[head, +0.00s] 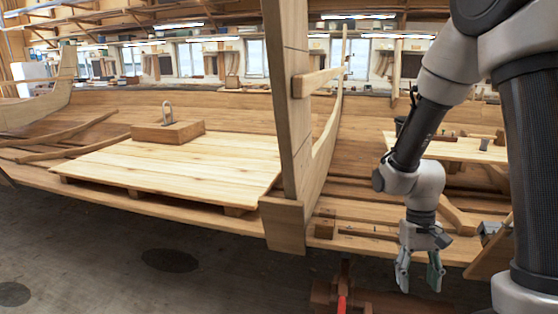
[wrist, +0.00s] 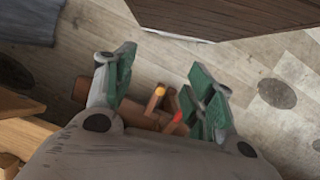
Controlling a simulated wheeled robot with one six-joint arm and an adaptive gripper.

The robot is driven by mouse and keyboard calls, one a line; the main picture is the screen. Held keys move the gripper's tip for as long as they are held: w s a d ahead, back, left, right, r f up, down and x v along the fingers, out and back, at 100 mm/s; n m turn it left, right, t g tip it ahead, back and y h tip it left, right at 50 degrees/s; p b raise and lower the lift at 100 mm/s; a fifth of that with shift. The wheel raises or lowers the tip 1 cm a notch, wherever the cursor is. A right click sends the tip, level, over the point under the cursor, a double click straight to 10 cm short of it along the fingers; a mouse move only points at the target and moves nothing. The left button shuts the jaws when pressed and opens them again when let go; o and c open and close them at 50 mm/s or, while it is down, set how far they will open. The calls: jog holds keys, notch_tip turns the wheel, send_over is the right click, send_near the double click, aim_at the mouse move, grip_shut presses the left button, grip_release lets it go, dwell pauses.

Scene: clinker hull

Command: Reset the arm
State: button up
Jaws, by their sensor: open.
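My arm hangs at the right of the head view, with my gripper (head: 420,275) pointing down beside the wooden hull. The gripper is open and its fingers are apart. In the wrist view my gripper (wrist: 160,85) shows two green-padded fingers spread wide, with nothing held between them.
The planked hull (head: 230,110) fills the middle, with an upright post (head: 290,120) left of my arm. A plank platform (head: 180,165) bears a wooden block (head: 168,133) with a metal shackle. A reddish-brown stand (head: 365,300) is low near my gripper. Grey floor (head: 120,265) is clear at lower left.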

jog(key=s+d+r+t, duration=0.1)
jog(key=s+r+t, duration=0.1)
jog(key=r, duration=0.5)
jog(key=s+d+r+t, duration=0.1)
jog(key=s+r+t, duration=0.2)
jog(key=r, duration=0.5)
jog(key=s+d+r+n+t, duration=0.1)
jog(key=s+r+t, duration=0.1)
jog(key=r, duration=0.6)
jog(key=shift+s+d+r+t, duration=0.2)
jog(key=shift+s+d+t, duration=0.15)
jog(key=shift+s, duration=0.55)
